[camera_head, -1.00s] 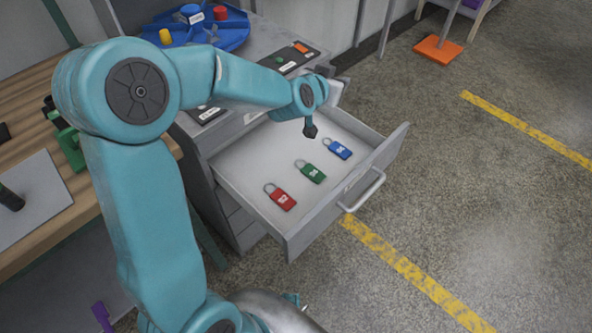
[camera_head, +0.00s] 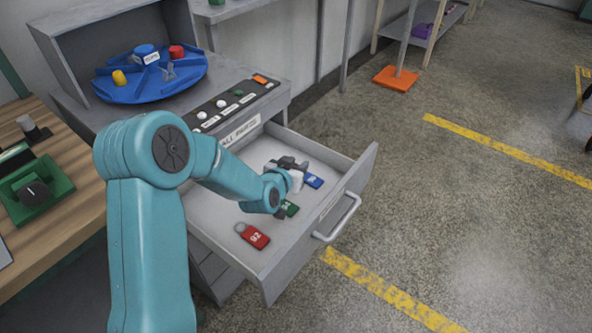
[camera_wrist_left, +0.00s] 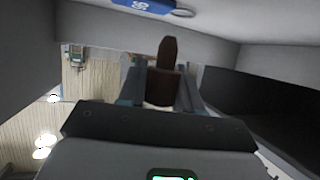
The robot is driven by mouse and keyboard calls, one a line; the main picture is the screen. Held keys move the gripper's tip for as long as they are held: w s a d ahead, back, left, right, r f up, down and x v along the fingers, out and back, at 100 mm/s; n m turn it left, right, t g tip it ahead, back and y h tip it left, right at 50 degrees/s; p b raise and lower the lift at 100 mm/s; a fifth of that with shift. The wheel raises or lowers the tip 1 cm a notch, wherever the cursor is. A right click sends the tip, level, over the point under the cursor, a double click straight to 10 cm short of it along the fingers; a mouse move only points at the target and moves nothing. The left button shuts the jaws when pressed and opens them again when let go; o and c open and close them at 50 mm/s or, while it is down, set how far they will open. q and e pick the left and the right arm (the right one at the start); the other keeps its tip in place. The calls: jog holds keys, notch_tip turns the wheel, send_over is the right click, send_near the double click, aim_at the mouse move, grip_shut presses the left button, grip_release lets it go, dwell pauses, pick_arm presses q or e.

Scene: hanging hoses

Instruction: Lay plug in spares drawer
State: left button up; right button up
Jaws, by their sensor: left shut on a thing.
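The open spares drawer (camera_head: 286,270) juts from the grey cabinet. My left gripper (camera_head: 292,170) is inside the drawer's outline, over its far half, beside the blue padlock. In the left wrist view its fingers (camera_wrist_left: 165,88) are shut on a brown plug (camera_wrist_left: 168,72) with a narrow, rounded tip. The head view does not show the plug clearly. Whether the plug touches the drawer floor I cannot tell. My right gripper is not in view.
Red (camera_head: 256,238), green (camera_head: 290,208) and blue (camera_head: 313,181) padlocks lie in the drawer; the blue one also shows in the wrist view (camera_wrist_left: 143,6). A blue round tray (camera_head: 150,87) and a switch panel (camera_head: 235,107) are on the cabinet. The drawer's near-left floor is bare.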

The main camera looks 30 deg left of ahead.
pick_arm(q)
jog(key=shift+f, duration=0.65)
jog(key=shift+r, duration=0.15)
jog(key=shift+f+b, duration=0.7)
jog(key=shift+b, duration=0.15)
jog(key=o, duration=1)
jog(key=shift+r, duration=0.1)
jog(key=shift+r, duration=0.1)
